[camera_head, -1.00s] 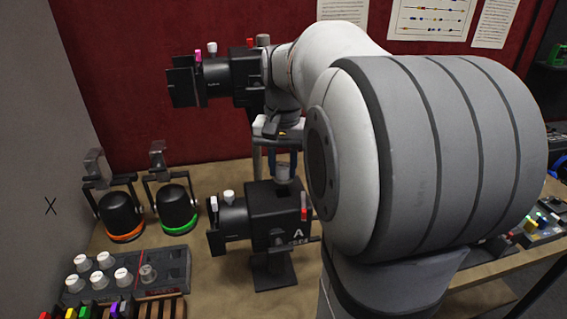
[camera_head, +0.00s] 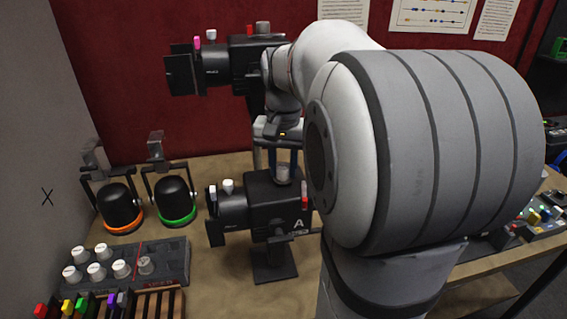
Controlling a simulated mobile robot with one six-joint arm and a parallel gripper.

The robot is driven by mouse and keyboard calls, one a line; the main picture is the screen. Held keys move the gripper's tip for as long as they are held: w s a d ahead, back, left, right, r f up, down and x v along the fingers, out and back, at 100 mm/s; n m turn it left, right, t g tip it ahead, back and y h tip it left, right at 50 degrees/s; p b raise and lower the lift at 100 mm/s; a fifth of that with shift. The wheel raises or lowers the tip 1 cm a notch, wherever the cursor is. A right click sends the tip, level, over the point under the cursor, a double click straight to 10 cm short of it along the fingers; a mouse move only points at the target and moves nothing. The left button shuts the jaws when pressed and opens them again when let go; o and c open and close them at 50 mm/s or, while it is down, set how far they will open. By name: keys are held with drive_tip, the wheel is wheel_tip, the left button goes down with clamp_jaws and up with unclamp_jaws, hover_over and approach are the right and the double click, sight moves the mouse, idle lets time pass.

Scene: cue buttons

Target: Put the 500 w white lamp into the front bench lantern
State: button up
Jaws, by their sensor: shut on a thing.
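A black lantern marked A (camera_head: 262,218) stands on the bench on a black stand, with a white knob and a red tab. My gripper (camera_head: 284,160) points down right above its top. A second black lantern (camera_head: 232,66) is higher up behind, partly hidden by my arm.
A grey tray (camera_head: 176,262) at the left holds several white-topped lamps. Below it is a wooden rack (camera_head: 165,302) with coloured pieces. Two black fixtures, orange-ringed (camera_head: 121,203) and green-ringed (camera_head: 175,196), stand behind.

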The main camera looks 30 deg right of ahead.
drive_tip(key=shift+f+b, duration=0.3)
drive_tip(key=shift+f, duration=0.2)
drive_tip(key=o, duration=1)
drive_tip(key=shift+o, duration=0.2)
wheel_tip(320, 180, up, 8)
drive_tip(key=shift+f, duration=0.1)
idle(0.3)
